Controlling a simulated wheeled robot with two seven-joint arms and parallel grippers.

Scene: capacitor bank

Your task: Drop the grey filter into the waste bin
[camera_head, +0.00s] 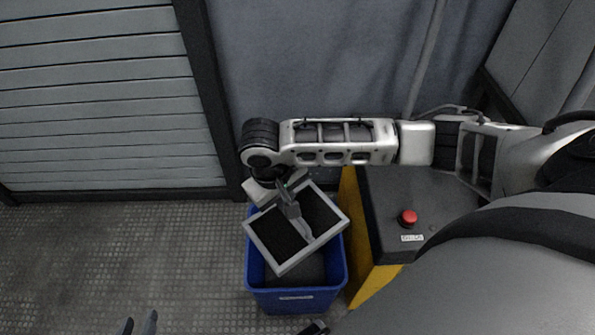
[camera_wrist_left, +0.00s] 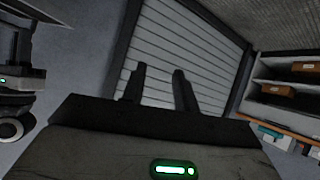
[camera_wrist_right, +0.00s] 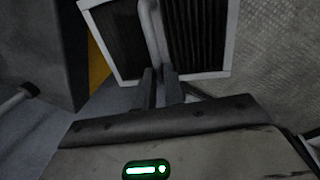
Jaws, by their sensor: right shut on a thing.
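The grey filter (camera_head: 261,243) is a square grey frame with dark panels and a central bar. My right gripper (camera_head: 290,203) is shut on the bar and holds the filter tilted over the blue waste bin (camera_head: 297,299). In the right wrist view, the filter (camera_wrist_right: 196,40) fills the top behind the fingers of my right gripper (camera_wrist_right: 160,82). The filter hides part of the bin's mouth; a dark grey surface shows inside. My left gripper (camera_head: 139,323) is at the bottom edge, left of the bin, its fingers apart and empty; they also show in the left wrist view (camera_wrist_left: 159,85).
A dark-topped box with yellow sides (camera_head: 380,205) and a red button (camera_head: 408,217) stands right of the bin. A slatted shutter (camera_head: 95,100) and grey wall are behind. The metal floor (camera_head: 120,250) left of the bin is clear. The left wrist view shows shelves (camera_wrist_left: 290,85).

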